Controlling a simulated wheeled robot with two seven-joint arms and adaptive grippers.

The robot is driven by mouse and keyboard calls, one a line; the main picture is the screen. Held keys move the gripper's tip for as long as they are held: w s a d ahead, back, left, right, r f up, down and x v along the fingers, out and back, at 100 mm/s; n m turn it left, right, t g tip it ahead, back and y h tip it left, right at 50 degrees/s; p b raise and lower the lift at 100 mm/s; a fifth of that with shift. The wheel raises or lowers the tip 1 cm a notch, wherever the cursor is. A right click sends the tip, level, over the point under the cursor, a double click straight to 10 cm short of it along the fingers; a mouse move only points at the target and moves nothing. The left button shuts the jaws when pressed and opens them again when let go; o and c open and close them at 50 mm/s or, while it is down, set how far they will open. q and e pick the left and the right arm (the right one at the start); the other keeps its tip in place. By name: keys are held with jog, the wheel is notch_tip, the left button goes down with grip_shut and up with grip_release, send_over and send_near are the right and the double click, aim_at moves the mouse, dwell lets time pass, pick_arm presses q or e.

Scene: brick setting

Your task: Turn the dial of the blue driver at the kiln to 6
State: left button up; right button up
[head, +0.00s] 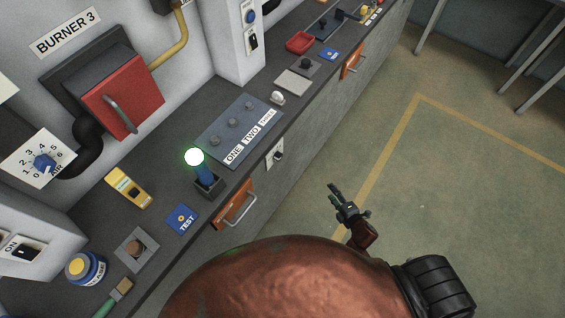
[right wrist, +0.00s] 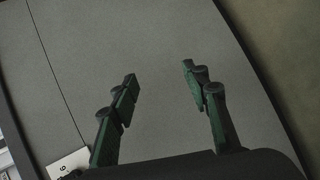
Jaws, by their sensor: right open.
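A blue cylinder with a glowing greenish-white top (head: 204,174) stands upright in a dark holder near the counter's front edge; it may be the blue driver, and no dial on it can be read. My right gripper (head: 336,190) is open and empty, out over the floor to the right of the counter. In the right wrist view, its open fingers (right wrist: 160,72) face a plain grey surface. My left gripper is not in view.
The dark counter (head: 160,236) carries a yellow device (head: 127,187), a blue TEST plate (head: 181,219), a ONE-TWO-THREE panel (head: 238,129) and a brush (head: 116,294). An orange drawer front (head: 229,211) with a handle is below.

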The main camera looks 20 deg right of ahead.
jog(key=w+a+r+n+t+y+b, duration=0.2)
jog(key=w+r+n+b, duration=0.1)
jog(key=w+r+n, duration=0.15)
jog(key=n+y+b, duration=0.8)
jog(key=n+b, duration=0.2)
jog(key=n, duration=1.3)
send_near(281, 157)
jog(key=x, duration=0.8)
jog(key=shift+w+a, duration=0.2)
jog(key=shift+a, duration=0.1)
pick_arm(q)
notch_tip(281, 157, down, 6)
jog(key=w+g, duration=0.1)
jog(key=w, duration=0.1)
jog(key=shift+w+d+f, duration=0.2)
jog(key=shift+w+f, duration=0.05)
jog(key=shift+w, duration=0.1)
pick_arm(e)
jog(key=c, duration=1.2)
